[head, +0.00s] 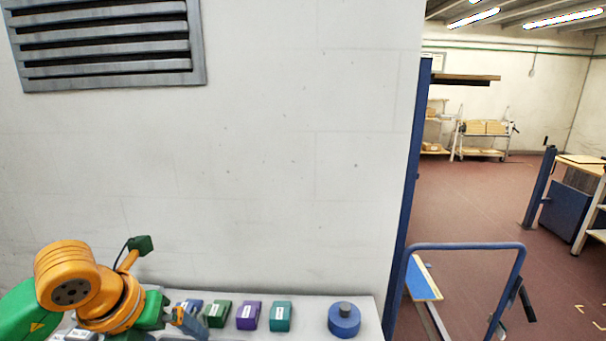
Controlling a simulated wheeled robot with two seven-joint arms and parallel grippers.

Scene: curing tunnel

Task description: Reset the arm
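My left arm, orange and green, comes in from the lower left over a pale shelf. Its gripper (188,322) points right and down at the row of small boxes on the shelf. I cannot tell whether its fingers are open or shut, or whether it touches a box. My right arm and gripper are not in view.
Labelled boxes stand in a row: blue (190,304), green (218,313), purple (248,315) and teal (281,316). A blue round weight-like object (344,320) sits to their right on the pale shelf (305,318). A white wall (270,150) rises behind. A blue-framed cart (466,246) stands right.

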